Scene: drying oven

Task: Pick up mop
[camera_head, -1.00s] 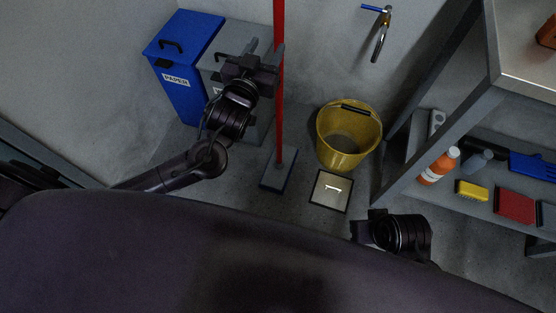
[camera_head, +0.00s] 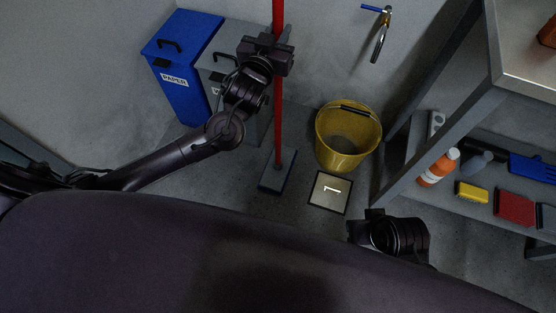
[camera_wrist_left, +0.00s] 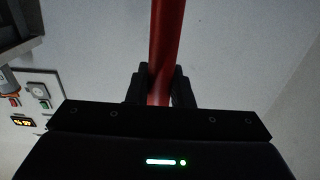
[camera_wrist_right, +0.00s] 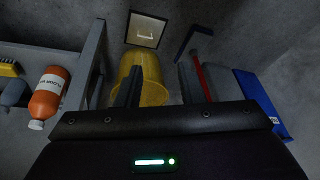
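The mop has a red pole (camera_head: 279,120) and a flat blue-grey head (camera_head: 277,171) on the floor, and stands nearly upright. My left gripper (camera_head: 284,38) is at the upper part of the pole in the head view. In the left wrist view the red pole (camera_wrist_left: 164,40) runs between the two fingers, which lie close against both sides. The left gripper appears shut on the pole. My right gripper (camera_wrist_right: 170,85) is open and empty, with its fingers apart, low near the shelf.
A yellow bucket (camera_head: 348,150) stands right of the mop, with a floor hatch (camera_head: 329,192) in front. Blue (camera_head: 180,80) and grey (camera_head: 232,65) bins stand behind left. A metal shelf (camera_head: 450,200) with bottles and sponges is at right. A tap (camera_head: 379,40) is on the wall.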

